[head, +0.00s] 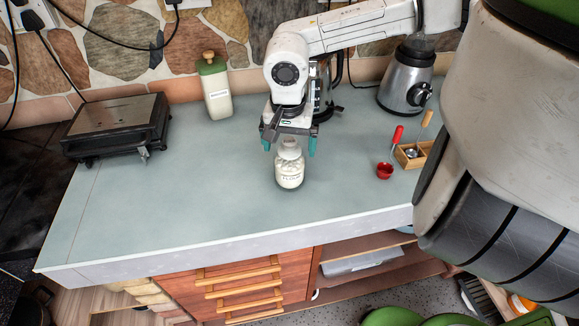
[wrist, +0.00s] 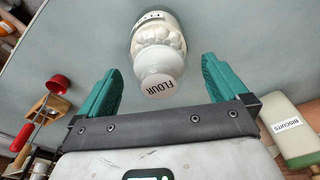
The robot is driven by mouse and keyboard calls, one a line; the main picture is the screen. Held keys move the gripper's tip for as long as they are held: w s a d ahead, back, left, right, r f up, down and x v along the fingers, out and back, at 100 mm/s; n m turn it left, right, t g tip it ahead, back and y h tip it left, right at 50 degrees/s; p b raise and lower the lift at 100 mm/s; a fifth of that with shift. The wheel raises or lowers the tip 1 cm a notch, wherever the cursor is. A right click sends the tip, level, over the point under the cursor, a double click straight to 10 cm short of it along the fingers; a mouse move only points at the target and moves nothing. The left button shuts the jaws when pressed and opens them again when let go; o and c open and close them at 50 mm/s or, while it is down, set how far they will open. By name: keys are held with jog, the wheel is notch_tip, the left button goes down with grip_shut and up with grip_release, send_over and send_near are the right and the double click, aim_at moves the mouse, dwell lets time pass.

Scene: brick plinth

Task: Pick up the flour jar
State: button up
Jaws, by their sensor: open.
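The flour jar (head: 290,168) is a small clear jar of white flour with a white lid. It stands upright on the pale blue-green counter (head: 170,190). In the wrist view the jar (wrist: 158,50) shows its lid, marked FLOUR, towards me. My gripper (head: 289,150) is open, with its two teal fingers pointing down just above and around the jar's lid. In the wrist view my gripper (wrist: 168,85) has its fingers on either side of the lid, and they appear clear of it. Nothing is held.
A green-lidded biscuits jar (head: 216,88) stands behind left, and a grill (head: 117,125) at far left. A kettle (head: 325,90) is behind my gripper and a blender base (head: 407,80) behind right. A red cup (head: 384,171) and wooden box (head: 412,154) stand right. The front counter is clear.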

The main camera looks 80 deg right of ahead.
jog(key=shift+f, duration=0.9)
jog(key=shift+r, duration=0.1)
grip_shut()
jog(key=shift+d+r, duration=0.1)
jog(key=shift+r, duration=0.05)
jog(key=shift+r+b, duration=0.35)
jog(key=shift+r, duration=0.2)
jog(key=s+a+r+b, duration=0.2)
jog(key=s+a+r, duration=0.5)
jog(key=s+r, duration=0.4)
jog(key=shift+s+a+r, duration=0.2)
jog(key=shift+s+r, duration=0.1)
jog(key=shift+s, duration=0.15)
